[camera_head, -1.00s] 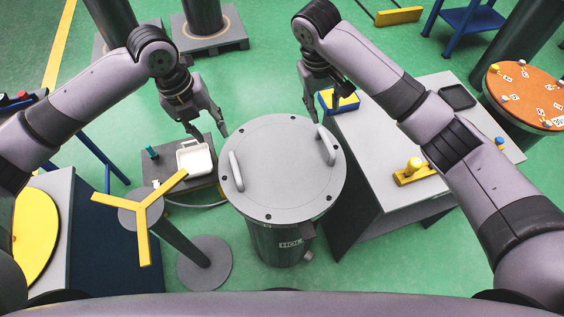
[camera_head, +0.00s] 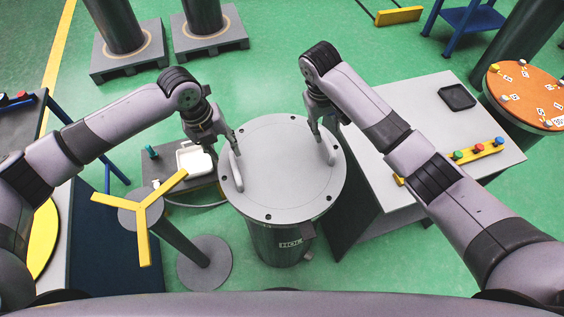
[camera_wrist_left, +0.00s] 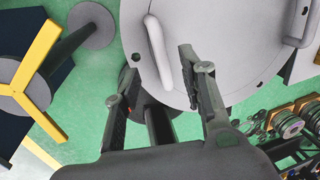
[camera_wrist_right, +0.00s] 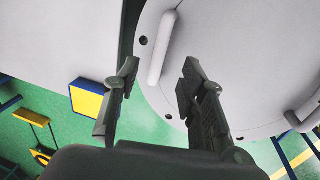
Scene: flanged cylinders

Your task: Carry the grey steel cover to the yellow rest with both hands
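The yellow rest (camera_head: 148,215) is a three-armed yellow top on a grey post, left of the cylinder. My left gripper (camera_head: 228,141) is open at the cover's left handle (camera_head: 237,170); in the left wrist view that handle (camera_wrist_left: 158,50) reaches between its fingertips. My right gripper (camera_head: 324,132) is open near the right handle (camera_head: 326,148); in the right wrist view that handle (camera_wrist_right: 162,48) lies just ahead, between the fingertips.
A grey table (camera_head: 425,130) at the right carries a yellow bar with coloured knobs (camera_head: 478,150) and a black tray (camera_head: 457,97). A white container (camera_head: 194,158) sits on a low platform left of the cover. A dark blue cabinet (camera_head: 105,245) stands behind the rest's left side.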

